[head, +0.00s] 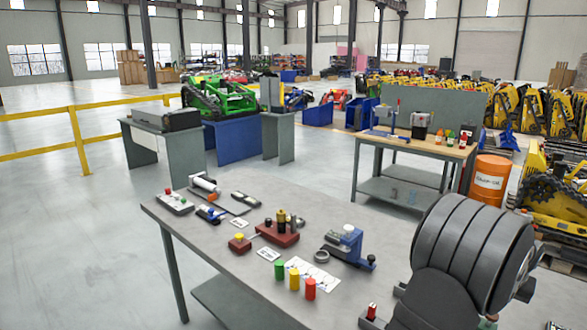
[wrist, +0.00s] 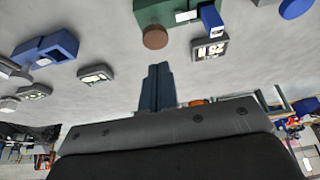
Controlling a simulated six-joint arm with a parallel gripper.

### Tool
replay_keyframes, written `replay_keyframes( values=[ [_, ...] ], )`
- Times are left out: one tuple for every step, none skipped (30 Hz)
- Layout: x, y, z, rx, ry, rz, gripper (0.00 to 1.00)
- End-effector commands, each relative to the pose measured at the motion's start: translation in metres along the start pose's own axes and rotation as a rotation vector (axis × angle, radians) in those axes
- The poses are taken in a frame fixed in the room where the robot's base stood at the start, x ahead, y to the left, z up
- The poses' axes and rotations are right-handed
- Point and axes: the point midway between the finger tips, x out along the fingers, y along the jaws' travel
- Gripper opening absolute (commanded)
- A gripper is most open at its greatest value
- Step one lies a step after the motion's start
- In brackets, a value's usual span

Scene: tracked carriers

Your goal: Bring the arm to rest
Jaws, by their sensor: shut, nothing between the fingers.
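My gripper (wrist: 159,68) shows in the wrist view as two dark fingers pressed together, with nothing between them. It hangs over a pale grey surface, apart from the things around it. In the head view my grey arm fills the lower right, beside the right end of the grey workbench (head: 190,238). I cannot make out the fingers in the head view.
On the workbench stand green, yellow and red cylinders (head: 294,279), a blue fixture (head: 347,245) and a dark red block (head: 278,234). The wrist view shows a blue part (wrist: 48,48) and a green block (wrist: 170,14). An orange drum (head: 488,180) stands behind my arm.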

Motion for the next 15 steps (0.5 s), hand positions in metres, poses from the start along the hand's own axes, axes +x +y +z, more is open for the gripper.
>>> replay_keyframes(
  values=[
    [0.000, 0.000, 0.000, 0.000, 0.000, 0.000, 0.00],
    [0.000, 0.000, 0.000, 0.000, 0.000, 0.000, 0.00],
    [0.000, 0.000, 0.000, 0.000, 0.000, 0.000, 0.00],
    [0.000, 0.000, 0.000, 0.000, 0.000, 0.000, 0.00],
    [0.000, 0.000, 0.000, 0.000, 0.000, 0.000, 0.00],
    [0.000, 0.000, 0.000, 0.000, 0.000, 0.000, 0.00],
    [0.000, 0.000, 0.000, 0.000, 0.000, 0.000, 0.00],
    [0.000, 0.000, 0.000, 0.000, 0.000, 0.000, 0.00],
    [0.001, 0.000, 0.000, 0.000, 0.000, 0.000, 0.00],
    [0.001, 0.000, 0.001, 0.000, 0.000, 0.000, 0.00],
    [0.002, 0.000, 0.001, 0.000, -0.001, 0.000, 0.00],
    [0.004, 0.000, 0.002, 0.000, -0.001, 0.000, 0.00],
    [0.005, 0.000, 0.003, 0.000, -0.002, 0.000, 0.00],
    [0.008, 0.000, 0.003, 0.000, -0.002, 0.000, 0.00],
    [0.011, 0.000, 0.005, 0.000, -0.002, 0.000, 0.00]
  ],
)
